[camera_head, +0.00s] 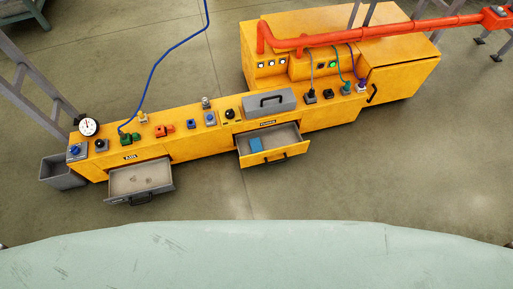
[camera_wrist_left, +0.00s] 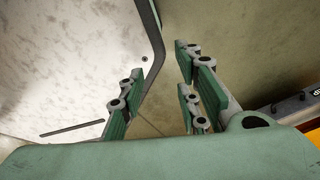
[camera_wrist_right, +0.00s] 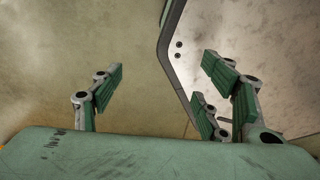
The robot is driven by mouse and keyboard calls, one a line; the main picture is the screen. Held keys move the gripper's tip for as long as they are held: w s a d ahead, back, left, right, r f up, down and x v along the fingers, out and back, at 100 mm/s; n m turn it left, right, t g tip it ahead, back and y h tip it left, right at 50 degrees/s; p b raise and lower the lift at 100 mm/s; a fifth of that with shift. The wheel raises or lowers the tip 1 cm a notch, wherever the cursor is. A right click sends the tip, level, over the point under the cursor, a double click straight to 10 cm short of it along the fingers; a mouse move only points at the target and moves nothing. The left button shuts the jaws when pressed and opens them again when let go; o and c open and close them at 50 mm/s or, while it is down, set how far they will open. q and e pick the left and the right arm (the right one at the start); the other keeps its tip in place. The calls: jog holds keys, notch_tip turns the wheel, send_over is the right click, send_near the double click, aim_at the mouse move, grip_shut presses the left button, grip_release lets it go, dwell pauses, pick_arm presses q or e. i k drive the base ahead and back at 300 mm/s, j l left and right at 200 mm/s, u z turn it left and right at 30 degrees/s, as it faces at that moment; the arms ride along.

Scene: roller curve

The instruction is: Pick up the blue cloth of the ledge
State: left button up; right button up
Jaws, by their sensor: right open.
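A small blue cloth (camera_head: 256,145) lies in the open right drawer (camera_head: 290,152) of the yellow console in the head view. It looks flat and folded, and it lies near the drawer's left side. Neither wrist view shows the cloth. My left gripper (camera_wrist_left: 157,78) is open and empty, with its green-padded fingers apart. My right gripper (camera_wrist_right: 160,82) is also open and empty. Neither gripper shows in the head view, so their distance from the cloth cannot be told.
The low yellow console (camera_head: 188,150) carries knobs, plugs, a gauge (camera_head: 88,126) and a grey handled box (camera_head: 266,102). A left drawer (camera_head: 138,180) stands open. A grey bin (camera_head: 60,172) stands at the left end. Red pipe (camera_head: 370,33) crosses the taller cabinet. Floor in front is clear.

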aim_at(255, 143)
jog(key=u, duration=0.6)
jog(key=i+l+u, duration=0.1)
jog(key=l+u, duration=0.35)
jog(key=l, duration=0.2)
jog(key=l+u, duration=0.4)
jog(key=l, duration=0.3)
jog(key=k+l+u, duration=0.1)
jog(key=l+u, duration=0.35)
jog(key=l, duration=0.2)
